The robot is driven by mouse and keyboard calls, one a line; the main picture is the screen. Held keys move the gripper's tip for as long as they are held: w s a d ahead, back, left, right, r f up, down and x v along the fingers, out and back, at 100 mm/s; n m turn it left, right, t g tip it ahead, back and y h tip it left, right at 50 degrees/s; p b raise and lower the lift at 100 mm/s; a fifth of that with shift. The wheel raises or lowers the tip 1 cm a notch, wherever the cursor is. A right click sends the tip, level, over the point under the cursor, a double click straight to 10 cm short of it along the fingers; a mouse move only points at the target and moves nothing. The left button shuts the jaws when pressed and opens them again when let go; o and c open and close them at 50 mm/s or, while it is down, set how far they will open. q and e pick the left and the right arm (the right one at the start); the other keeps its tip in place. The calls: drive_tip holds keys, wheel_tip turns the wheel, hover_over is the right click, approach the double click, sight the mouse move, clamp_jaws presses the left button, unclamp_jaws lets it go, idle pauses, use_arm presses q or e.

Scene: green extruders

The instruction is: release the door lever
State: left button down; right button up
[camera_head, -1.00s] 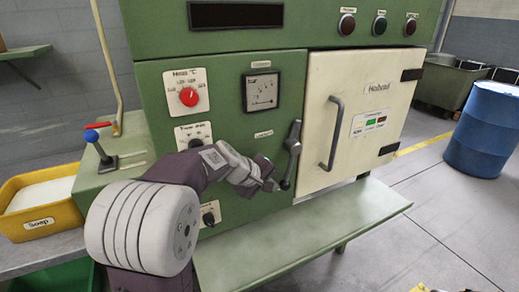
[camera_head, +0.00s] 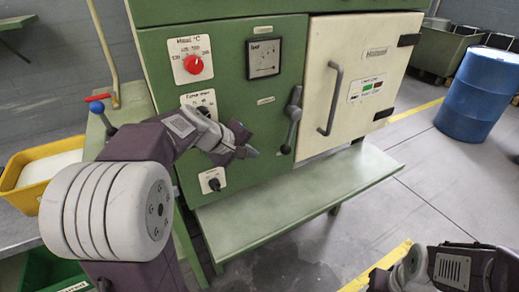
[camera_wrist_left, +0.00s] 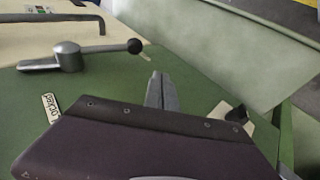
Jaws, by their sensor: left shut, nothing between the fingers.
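The door lever (camera_head: 294,113) is grey with a dark knob at its lower end, on the green panel just left of the cream door (camera_head: 355,80). It hangs downward, tilted slightly, and the door is closed. My left gripper (camera_head: 251,152) is left of the lever, apart from it, with its fingers shut and empty. In the left wrist view the lever (camera_wrist_left: 68,57) with its black knob lies beyond my shut fingertips (camera_wrist_left: 161,90), with a gap between. My right arm shows at the lower right; its finger state is unclear.
The door has a grey bar handle (camera_head: 333,98). A red knob (camera_head: 193,64) and a gauge (camera_head: 263,58) sit on the panel. A green shelf (camera_head: 300,205) juts out below. A yellow soap bin (camera_head: 45,168) stands left, a blue barrel (camera_head: 480,95) right.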

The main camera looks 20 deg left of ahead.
use_arm(q)
drive_tip(key=s, duration=0.1)
drive_tip(key=s+a+r, duration=0.1)
drive_tip(key=s+a, duration=0.1)
drive_tip(key=s, duration=0.1)
drive_tip(key=shift+r, duration=0.25)
